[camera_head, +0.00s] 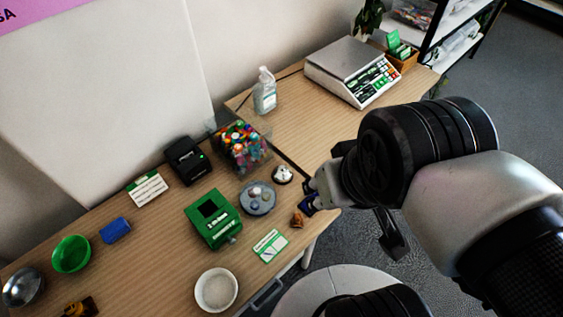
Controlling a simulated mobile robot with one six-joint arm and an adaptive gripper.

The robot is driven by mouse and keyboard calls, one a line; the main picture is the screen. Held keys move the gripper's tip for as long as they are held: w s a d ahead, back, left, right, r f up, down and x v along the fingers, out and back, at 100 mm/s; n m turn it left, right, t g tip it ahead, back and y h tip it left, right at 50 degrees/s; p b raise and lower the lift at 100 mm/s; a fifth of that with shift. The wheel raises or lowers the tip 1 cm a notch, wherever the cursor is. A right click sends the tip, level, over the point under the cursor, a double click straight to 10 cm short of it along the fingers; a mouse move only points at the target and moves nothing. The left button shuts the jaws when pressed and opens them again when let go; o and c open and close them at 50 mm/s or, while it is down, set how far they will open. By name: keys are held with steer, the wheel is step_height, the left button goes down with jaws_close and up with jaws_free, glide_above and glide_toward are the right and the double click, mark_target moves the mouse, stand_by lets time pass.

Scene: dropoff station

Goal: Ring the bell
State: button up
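A small round silver-white object on a dark base (283,174), which looks like the bell, sits on the wooden table near the seam between the two tabletops. My gripper (309,195) reaches in from the right and is just to the right of and below the bell in the picture. I see a gap between them, but cannot tell the height of the gripper above the table. The fingers are small and partly hidden by the wrist, so their opening does not show clearly. A dark blue patch shows at the fingertips; I cannot tell whether it is part of the gripper.
A grey round dish (257,200) with small items is left of the bell. A clear bin of colourful pieces (242,147) stands behind. A small brown object (297,219) is below the gripper. A green device (212,219), white bowl (216,290) and scale (352,72) stand around.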

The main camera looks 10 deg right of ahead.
jaws_close()
stand_by(1.4)
